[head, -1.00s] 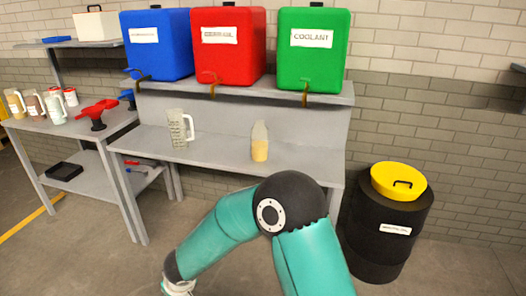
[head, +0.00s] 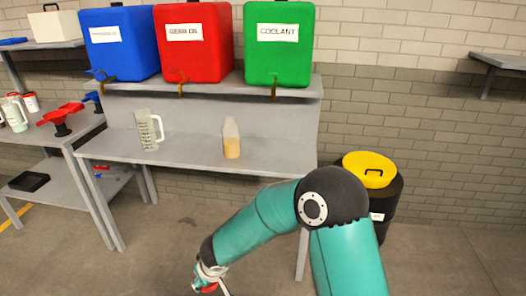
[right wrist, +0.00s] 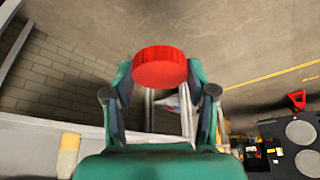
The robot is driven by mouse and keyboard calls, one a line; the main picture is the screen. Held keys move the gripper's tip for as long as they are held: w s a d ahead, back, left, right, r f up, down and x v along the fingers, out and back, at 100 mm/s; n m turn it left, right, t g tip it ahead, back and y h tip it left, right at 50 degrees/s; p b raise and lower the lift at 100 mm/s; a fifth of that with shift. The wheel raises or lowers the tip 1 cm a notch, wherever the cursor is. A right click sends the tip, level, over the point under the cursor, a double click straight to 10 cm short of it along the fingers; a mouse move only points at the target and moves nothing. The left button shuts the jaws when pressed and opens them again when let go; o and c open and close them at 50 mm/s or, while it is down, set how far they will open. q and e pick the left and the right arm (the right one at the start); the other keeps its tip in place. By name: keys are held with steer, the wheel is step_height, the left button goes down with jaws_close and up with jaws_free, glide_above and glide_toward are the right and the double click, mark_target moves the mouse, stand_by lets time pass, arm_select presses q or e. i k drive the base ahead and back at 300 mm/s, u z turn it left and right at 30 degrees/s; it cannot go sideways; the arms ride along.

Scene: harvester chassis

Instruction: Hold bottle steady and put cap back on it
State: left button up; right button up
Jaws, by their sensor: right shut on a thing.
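The bottle (head: 231,140) stands upright on the grey bench in the head view, pale with a yellowish liquid in its lower part and no cap visible on top. What looks like the same bottle shows at the lower left of the right wrist view (right wrist: 68,155). A round red cap (right wrist: 159,68) is between the fingertips of my right gripper (right wrist: 159,82), which is shut on it. In the head view, my right gripper (head: 209,277) is low in front of the bench, well apart from the bottle, with a little of the cap showing. My left gripper is not in view.
A clear measuring jug (head: 149,130) stands left of the bottle on the bench (head: 190,150). Blue, red and green (head: 278,45) tanks sit on the shelf above. A black drum with a yellow lid (head: 365,168) stands right of the bench. The bench around the bottle is clear.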

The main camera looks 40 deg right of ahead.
mark_target(231, 130)
steer(key=z, duration=0.25)
steer(key=i, duration=0.2)
steer(key=z, duration=0.9)
steer(key=i, duration=0.8)
steer(key=u, duration=0.2)
steer(key=k, duration=0.9)
steer(key=z, duration=0.15)
steer(key=i, duration=0.95)
steer(key=u, duration=0.05)
